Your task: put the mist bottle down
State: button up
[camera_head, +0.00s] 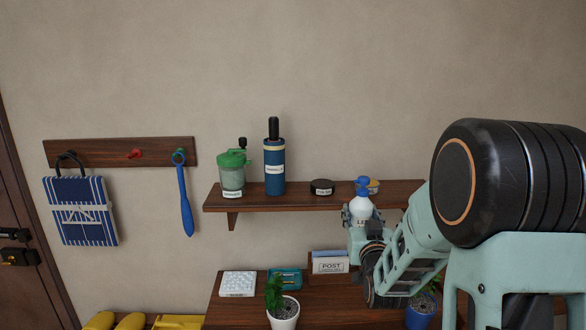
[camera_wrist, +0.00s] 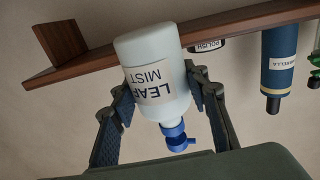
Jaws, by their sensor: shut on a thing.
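The mist bottle is a white bottle (camera_head: 363,207) with a blue spray top, in front of the right part of the wall shelf (camera_head: 290,199) in the head view. In the wrist view, which is upside down, the bottle (camera_wrist: 147,48) shows its "LEAF MIST" label. My gripper (camera_wrist: 160,86) is shut on it, with one finger on each side. The gripper (camera_head: 361,216) also shows in the head view, partly hidden by the bottle. The bottle overlaps the shelf edge (camera_wrist: 90,66) in the wrist view. I cannot tell whether its base touches the shelf.
On the shelf stand a green-lidded jar (camera_head: 232,177), a blue umbrella canister (camera_head: 274,168), a dark polish tin (camera_head: 322,187) and a yellow-topped thing (camera_head: 374,186) partly behind the bottle. Below is a lower surface (camera_head: 330,310) with a potted plant (camera_head: 284,313) and a post holder (camera_head: 330,264).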

jog(key=s+a+f+y+p, duration=0.1)
jog(key=s+a+f, duration=0.3)
jog(key=s, duration=0.2)
jog(key=shift+n, duration=0.3)
jog(key=shift+a, duration=0.1)
